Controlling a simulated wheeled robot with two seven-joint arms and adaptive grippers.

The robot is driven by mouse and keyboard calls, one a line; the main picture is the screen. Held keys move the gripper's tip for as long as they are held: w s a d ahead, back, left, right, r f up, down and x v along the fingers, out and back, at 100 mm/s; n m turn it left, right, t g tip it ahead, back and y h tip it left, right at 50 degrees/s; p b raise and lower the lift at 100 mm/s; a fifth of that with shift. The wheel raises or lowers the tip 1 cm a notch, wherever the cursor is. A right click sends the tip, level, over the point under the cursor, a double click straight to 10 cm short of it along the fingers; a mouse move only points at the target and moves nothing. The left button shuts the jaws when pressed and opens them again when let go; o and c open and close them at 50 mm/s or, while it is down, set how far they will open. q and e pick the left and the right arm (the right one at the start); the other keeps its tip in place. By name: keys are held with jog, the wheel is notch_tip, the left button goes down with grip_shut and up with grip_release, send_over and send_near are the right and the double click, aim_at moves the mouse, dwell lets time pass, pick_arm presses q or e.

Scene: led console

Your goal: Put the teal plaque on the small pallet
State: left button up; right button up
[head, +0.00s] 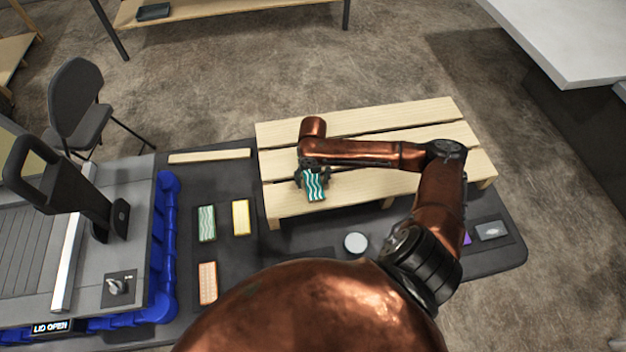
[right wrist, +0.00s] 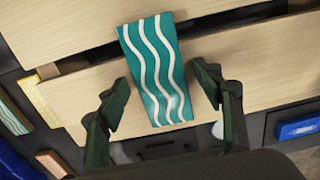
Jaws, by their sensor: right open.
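The teal plaque (head: 315,189) with white wavy stripes lies on the slatted wooden small pallet (head: 400,112), near its left front part. In the right wrist view, the plaque (right wrist: 157,70) rests on the light slats of the pallet (right wrist: 255,55), crossing the gap between two of them. My right gripper (head: 312,177) is just over the plaque and open. In the right wrist view its fingers (right wrist: 162,82) stand on either side of the plaque, with visible gaps. My left gripper is not in view.
A green wavy plaque (head: 207,223), a yellow one (head: 241,217) and an orange one (head: 208,283) lie on the dark mat left of the pallet. A white disc (head: 355,242) is in front. The blue-edged console (head: 165,240) reads "LID OPEN". The pallet's right side is clear.

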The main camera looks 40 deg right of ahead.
aim_at(313, 182)
notch_tip(313, 182, up, 12)
jog(key=shift+p, duration=0.35)
jog(key=shift+r, duration=0.1)
dwell(0.4)
